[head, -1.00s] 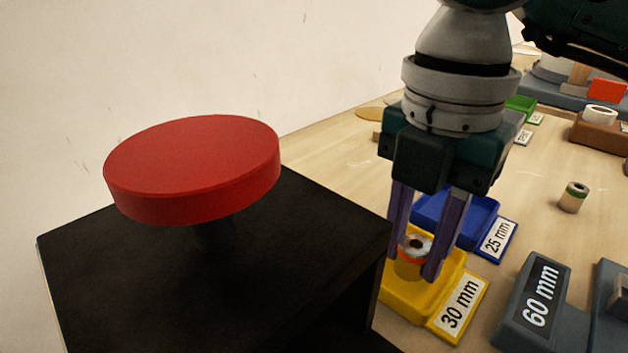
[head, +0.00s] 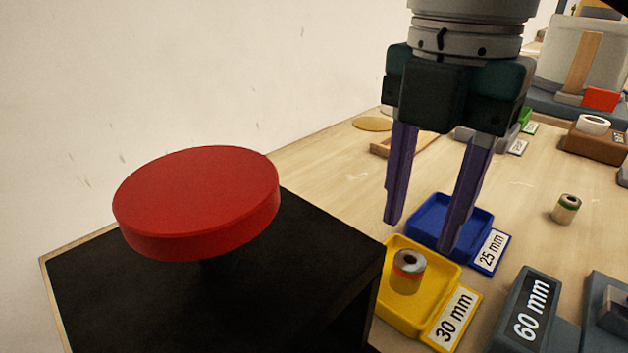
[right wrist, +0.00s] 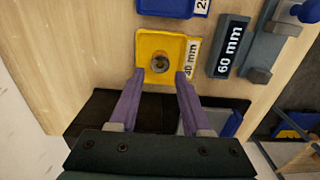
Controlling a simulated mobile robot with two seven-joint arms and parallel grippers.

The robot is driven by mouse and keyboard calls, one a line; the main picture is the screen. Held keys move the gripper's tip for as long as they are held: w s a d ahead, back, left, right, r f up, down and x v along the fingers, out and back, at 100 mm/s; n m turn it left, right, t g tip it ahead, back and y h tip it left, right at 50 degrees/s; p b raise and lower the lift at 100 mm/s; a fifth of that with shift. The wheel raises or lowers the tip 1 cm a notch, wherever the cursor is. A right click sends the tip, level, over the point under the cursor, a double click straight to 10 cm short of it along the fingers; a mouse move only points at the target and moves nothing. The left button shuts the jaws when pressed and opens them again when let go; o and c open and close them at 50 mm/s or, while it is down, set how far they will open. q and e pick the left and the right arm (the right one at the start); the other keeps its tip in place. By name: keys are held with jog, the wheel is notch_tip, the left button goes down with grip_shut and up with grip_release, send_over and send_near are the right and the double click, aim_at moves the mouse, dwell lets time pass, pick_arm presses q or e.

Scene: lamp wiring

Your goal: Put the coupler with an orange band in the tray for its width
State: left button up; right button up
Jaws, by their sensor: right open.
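The coupler with an orange band (head: 408,270) stands upright in the yellow tray labelled 30 mm (head: 447,279). In the right wrist view the coupler (right wrist: 160,63) is inside the yellow tray (right wrist: 145,45), seen from above between my fingertips. My right gripper (head: 421,234) is open and empty, above the yellow tray and apart from the coupler. The blue tray labelled 25 mm (head: 468,208) lies just behind the yellow one and looks empty. My left gripper is not in view.
A black box with a red disc (head: 197,200) on it stands at the left, close to the yellow tray. A green-banded coupler (head: 566,209) stands on the table at the right. A grey block labelled 60 mm (head: 531,308) is at the front right.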

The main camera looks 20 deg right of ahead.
aim_at(411, 260)
notch_tip(411, 260, up, 6)
jog(key=p, duration=0.1)
jog(key=shift+r, duration=0.15)
dwell(0.4)
